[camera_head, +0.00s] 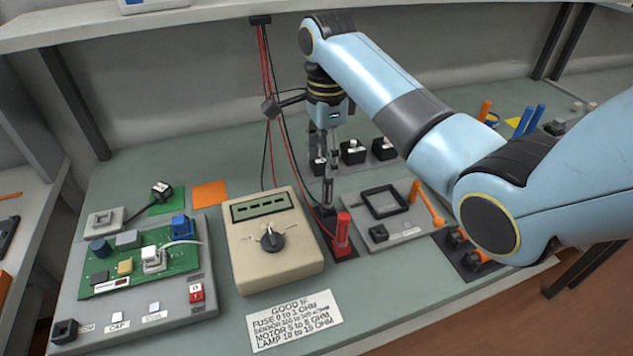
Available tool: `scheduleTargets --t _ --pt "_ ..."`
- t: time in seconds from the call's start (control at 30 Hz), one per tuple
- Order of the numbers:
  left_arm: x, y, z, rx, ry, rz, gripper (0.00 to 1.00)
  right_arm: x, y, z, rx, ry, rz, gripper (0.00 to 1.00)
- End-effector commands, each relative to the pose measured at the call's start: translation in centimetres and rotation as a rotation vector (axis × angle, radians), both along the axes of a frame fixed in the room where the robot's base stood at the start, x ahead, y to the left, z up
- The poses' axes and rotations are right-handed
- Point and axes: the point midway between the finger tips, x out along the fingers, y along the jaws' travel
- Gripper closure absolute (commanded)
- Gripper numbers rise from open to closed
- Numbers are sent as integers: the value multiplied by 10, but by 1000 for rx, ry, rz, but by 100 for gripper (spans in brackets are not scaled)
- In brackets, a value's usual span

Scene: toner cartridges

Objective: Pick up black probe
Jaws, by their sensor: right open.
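The black probe (325,214) stands beside the right rear edge of the beige meter (272,243), just behind the red probe (341,232). Only part of it shows. My right gripper (328,192) points straight down over the black probe, with its fingers open. The fingertips are close to the probe's top, and I cannot tell whether they touch it. The red probe stands upright on a small dark base. My left gripper is not in view.
Red and black wires (268,105) hang from a clip at the shelf and run past my right wrist. A circuit board (140,265) lies left of the meter. A grey panel with a black frame (384,202) lies to the right. A printed card (294,321) lies in front.

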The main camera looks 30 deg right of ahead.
Motion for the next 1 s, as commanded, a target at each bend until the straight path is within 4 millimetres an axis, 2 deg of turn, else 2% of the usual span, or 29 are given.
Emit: scheduleTargets --t 0.2,0.37,0.47,0.7,1.0 --pt "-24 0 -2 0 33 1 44 -2 0 -37 0 5 -1 52" --pt "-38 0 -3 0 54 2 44 -2 0 -51 0 3 0 52" --pt "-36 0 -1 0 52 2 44 -3 -1 -61 0 4 0 52" --pt "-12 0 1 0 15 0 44 -6 -3 -97 1 3 1 52" --pt "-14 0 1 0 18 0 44 -6 -3 -103 0 0 2 52"
